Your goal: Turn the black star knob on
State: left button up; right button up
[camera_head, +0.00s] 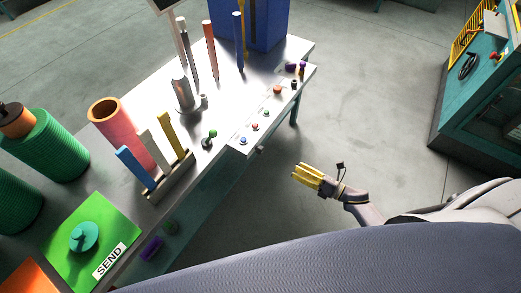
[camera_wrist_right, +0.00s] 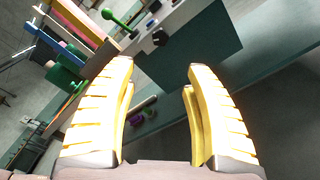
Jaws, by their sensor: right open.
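A small dark knob (camera_head: 260,149) sticks out from the front edge of the metal workbench (camera_head: 262,75) in the head view; it is too small there to make out a star shape. In the right wrist view a black knob (camera_wrist_right: 159,38) shows beyond and between the fingertips, on the bench front. My right gripper (camera_head: 296,171) has yellow fingers, is open and empty, and hangs over the floor in front of the bench, apart from the knob. In the wrist view its two fingers (camera_wrist_right: 161,64) are spread wide. My left gripper is not in view.
A green-ball lever (camera_head: 213,133) and a row of coloured buttons (camera_head: 254,127) sit along the bench edge. A rack of coloured bars (camera_head: 170,185) and a green SEND panel (camera_head: 100,225) stand left. A teal machine (camera_head: 480,110) is at right. Floor between is clear.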

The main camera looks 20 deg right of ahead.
aim_at(263, 151)
jog(key=x, duration=1.7)
jog(key=shift+w+a, duration=0.15)
grip_shut()
